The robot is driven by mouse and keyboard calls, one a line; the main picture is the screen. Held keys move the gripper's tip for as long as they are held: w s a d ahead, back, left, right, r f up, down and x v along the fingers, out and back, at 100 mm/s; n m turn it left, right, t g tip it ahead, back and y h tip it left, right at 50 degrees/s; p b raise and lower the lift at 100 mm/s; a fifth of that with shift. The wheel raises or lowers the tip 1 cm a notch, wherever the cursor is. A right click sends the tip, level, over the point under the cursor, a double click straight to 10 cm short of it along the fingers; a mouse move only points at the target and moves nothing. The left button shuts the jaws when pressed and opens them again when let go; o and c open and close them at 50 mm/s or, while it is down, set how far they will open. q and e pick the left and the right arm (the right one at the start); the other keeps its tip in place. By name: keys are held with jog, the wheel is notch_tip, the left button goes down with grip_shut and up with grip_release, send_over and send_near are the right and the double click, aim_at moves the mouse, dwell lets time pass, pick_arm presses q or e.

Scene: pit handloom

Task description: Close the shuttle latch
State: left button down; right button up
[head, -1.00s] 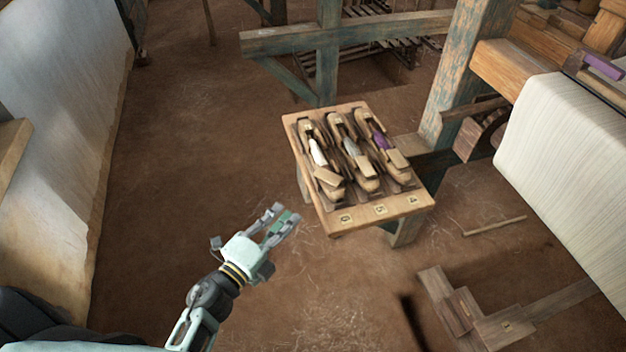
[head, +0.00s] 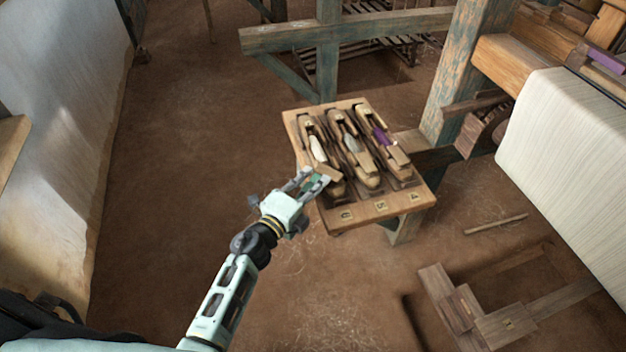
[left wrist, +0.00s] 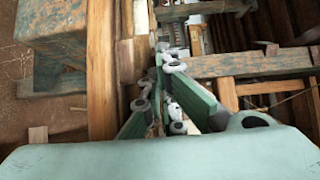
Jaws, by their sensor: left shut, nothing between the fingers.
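Three wooden shuttles lie side by side in a small wooden stand: a left one with a white bobbin (head: 317,148), a middle one with a pale grey bobbin (head: 351,145) and a right one with a purple bobbin (head: 380,138). Each has a tan block-like flap near its front end; the left flap (head: 329,173) is partly covered by my gripper. My left gripper (head: 317,180) is shut and empty, its fingertips at the left flap; I cannot tell whether they touch. In the left wrist view, the green fingers (left wrist: 165,85) point along the stand's wood. My right gripper is out of view.
The stand's front rim (head: 362,215) carries small number tags. A blue-worn loom post (head: 450,75) and a white cloth roll (head: 560,150) stand to the right. A wooden step (head: 480,310) lies at front right. The dirt floor left of the stand is clear.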

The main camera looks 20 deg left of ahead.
pick_arm(q)
jog(key=shift+w+a+m+g+h, duration=0.2)
jog(key=shift+w+m+h, duration=0.15)
jog(key=shift+h, duration=0.2)
jog(key=shift+w+a+m+g+h, duration=0.15)
jog(key=shift+w+m+g+h, duration=0.15)
jog(key=shift+h, duration=0.25)
jog(key=shift+s, duration=0.1)
